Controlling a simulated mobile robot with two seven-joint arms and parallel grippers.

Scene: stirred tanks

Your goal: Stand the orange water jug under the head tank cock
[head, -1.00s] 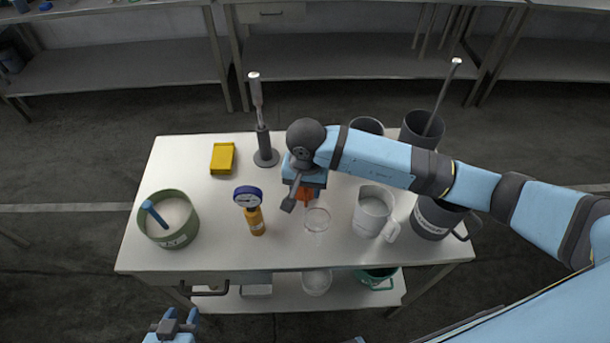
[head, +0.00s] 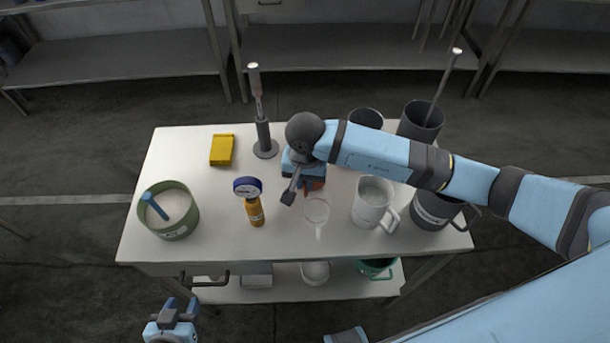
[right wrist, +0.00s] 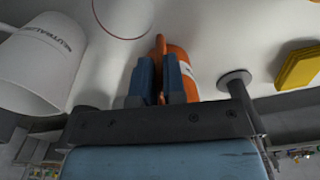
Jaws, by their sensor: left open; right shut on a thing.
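The orange water jug (head: 317,184) is on or just above the white table, mostly hidden in the head view by my right gripper (head: 303,185). In the right wrist view the jug (right wrist: 181,62) shows its orange body with a white label. My right gripper (right wrist: 159,80) is shut on its upright orange handle. I cannot tell whether the jug's base touches the table. My left gripper (head: 172,318) is open and empty, low in front of the table at the left. I cannot make out the head tank cock in these views.
On the table (head: 285,245) stand a green tub (head: 176,226), an orange bottle with a blue gauge (head: 254,210), a clear beaker (head: 316,211), a white jug (head: 371,203) and dark containers (head: 420,122). A yellow box (head: 221,150) and a grey stand (head: 264,135) are behind.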

